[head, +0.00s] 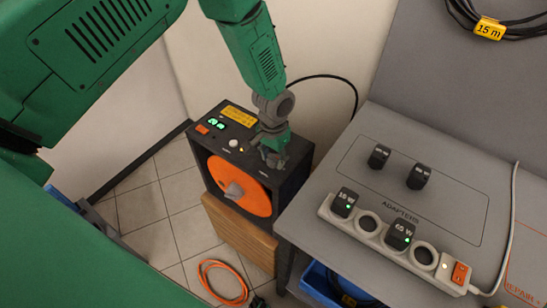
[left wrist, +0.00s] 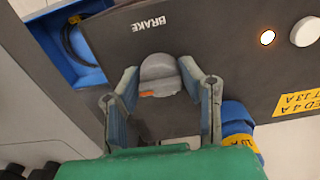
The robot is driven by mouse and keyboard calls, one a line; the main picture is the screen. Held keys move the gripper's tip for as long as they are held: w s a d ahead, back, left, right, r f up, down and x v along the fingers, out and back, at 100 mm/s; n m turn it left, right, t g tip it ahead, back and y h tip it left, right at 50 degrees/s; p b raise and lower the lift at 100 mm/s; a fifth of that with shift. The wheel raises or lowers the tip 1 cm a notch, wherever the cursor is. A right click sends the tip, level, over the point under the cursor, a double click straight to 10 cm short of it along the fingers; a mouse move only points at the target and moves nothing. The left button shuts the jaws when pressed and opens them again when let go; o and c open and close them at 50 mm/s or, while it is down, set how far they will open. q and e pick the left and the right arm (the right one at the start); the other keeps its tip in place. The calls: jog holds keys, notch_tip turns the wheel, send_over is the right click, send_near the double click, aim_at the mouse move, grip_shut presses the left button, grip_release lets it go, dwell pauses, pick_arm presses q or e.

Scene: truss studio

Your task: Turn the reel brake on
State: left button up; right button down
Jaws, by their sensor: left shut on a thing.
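The cable reel is a dark box (head: 296,165) with an orange disc (head: 250,200) on its front. Its brake knob (left wrist: 160,72) is a grey round knob with a raised bar and an orange mark, under the printed word BRAKE in the left wrist view. My left gripper (head: 272,155) is at the right end of the panel in the head view. Its fingers (left wrist: 163,88) are on either side of the knob and shut on it. The knob is mostly hidden by the gripper in the head view. My right gripper does not show.
The panel carries an amber light (left wrist: 267,37), a white button (left wrist: 305,32), green displays (head: 216,123) and an orange switch (head: 202,129). A wooden cabinet (head: 238,236) supports the reel. A grey bench with a power strip (head: 371,235) and adapters stands close right. An orange cable (head: 205,275) lies on the floor.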

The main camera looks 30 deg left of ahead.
aim_at(274, 157)
pick_arm(q)
jog(key=shift+w+r, duration=0.15)
jog(key=shift+w, duration=0.2)
jog(key=o, duration=0.9)
jog(key=shift+o, duration=1.2)
jog(key=shift+f, duration=0.2)
jog(key=shift+r, duration=0.3)
notch_tip(274, 157, up, 11)
jog(key=shift+r, duration=0.15)
